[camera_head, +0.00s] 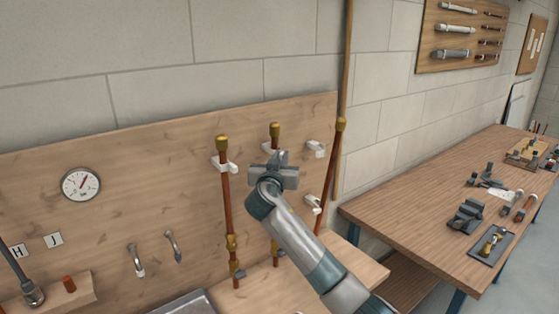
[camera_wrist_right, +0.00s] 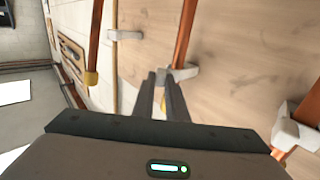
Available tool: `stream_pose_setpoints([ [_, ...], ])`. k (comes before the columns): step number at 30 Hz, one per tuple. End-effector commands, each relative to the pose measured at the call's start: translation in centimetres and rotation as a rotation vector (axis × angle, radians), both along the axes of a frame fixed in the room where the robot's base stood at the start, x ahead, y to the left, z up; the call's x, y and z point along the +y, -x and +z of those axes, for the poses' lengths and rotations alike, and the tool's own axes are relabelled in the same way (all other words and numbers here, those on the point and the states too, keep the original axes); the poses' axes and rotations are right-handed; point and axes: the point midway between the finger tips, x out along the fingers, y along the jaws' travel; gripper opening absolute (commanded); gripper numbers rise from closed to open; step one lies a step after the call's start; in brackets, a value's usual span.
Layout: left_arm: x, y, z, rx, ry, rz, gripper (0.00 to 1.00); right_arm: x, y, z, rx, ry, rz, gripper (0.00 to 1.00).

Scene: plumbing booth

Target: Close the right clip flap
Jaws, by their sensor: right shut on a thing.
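My right gripper (camera_head: 275,172) is at the upper part of the middle copper pipe (camera_head: 274,250), in front of the wooden board. In the wrist view its two dark fingers (camera_wrist_right: 159,72) are close together at the end of a pale clip (camera_wrist_right: 185,72) on that pipe. The gripper is shut on what appears to be the clip's flap; the fingers hide the exact contact. In the head view most of this clip is hidden, with a pale part (camera_head: 256,171) showing left of the gripper. The pipe's brass top (camera_head: 275,130) rises above the gripper. My left gripper is not in view.
The left pipe (camera_head: 227,205) sits at another pale clip (camera_head: 225,165). The right pipe (camera_head: 329,185) leans beside two pale clips, an upper one (camera_head: 315,148) and a lower one (camera_head: 313,204). A gauge (camera_head: 81,185) hangs at left. A workbench (camera_head: 400,205) with tools stands at right.

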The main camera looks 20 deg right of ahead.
Motion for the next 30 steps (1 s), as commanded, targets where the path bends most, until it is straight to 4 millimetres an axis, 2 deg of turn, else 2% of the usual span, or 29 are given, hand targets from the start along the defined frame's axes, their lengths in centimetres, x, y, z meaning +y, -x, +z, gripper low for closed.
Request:
stream_pose_setpoints([
  [8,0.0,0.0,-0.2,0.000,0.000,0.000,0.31,-1.1,-0.2,0.0,-0.001,0.000,0.183,0.00],
  [21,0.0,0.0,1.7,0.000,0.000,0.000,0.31,-2.4,-1.0,0.2,0.000,0.003,0.486,0.00],
  [30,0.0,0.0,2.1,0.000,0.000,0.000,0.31,-3.0,-1.6,0.1,0.001,0.004,0.633,0.00],
])
